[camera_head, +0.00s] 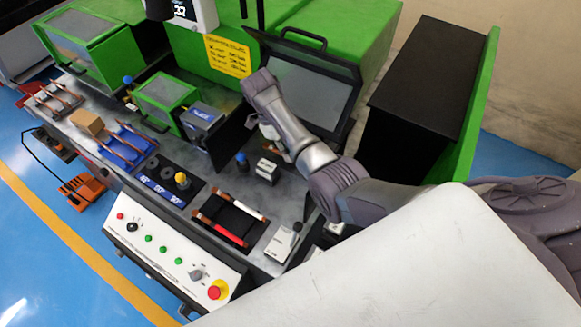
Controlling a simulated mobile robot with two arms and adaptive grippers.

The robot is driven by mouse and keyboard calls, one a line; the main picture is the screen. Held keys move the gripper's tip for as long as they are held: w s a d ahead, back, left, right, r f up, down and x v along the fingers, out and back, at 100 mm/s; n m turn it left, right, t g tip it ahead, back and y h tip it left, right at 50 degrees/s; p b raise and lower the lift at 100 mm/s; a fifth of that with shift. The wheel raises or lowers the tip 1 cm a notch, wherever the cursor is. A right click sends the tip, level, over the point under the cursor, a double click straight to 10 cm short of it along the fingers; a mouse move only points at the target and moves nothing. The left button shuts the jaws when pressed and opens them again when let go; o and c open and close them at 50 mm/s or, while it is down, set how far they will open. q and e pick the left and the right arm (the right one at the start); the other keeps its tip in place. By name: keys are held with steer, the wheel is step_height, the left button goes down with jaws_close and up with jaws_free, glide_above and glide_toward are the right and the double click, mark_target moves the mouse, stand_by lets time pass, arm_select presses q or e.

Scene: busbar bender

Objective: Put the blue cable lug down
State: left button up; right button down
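I cannot make out the blue cable lug for certain. A small blue-topped piece (241,158) stands on the grey bench (222,178), left of my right arm, and another blue-topped piece (128,80) is farther left. Both are too small to identify. My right arm comes in from the right and bends over the bench in front of the dark-framed window. My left gripper is not in view.
The green machine (205,58) stands behind the bench. A black tray with red and white bars (232,218) lies near the front, beside a small white switch box (282,242). A sloped control panel (165,250) runs along the front edge. Copper bars (125,147) lie at left.

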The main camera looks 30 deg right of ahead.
mark_target(295, 171)
steer(key=f, duration=0.1)
steer(key=f+b, duration=0.1)
steer(key=f, duration=0.1)
steer(key=shift+w+d, duration=0.15)
steer(key=shift+d, duration=0.15)
step_height(295, 171, down, 2)
steer(key=shift+f, duration=0.5)
steer(key=c, duration=1.2)
jaws_free()
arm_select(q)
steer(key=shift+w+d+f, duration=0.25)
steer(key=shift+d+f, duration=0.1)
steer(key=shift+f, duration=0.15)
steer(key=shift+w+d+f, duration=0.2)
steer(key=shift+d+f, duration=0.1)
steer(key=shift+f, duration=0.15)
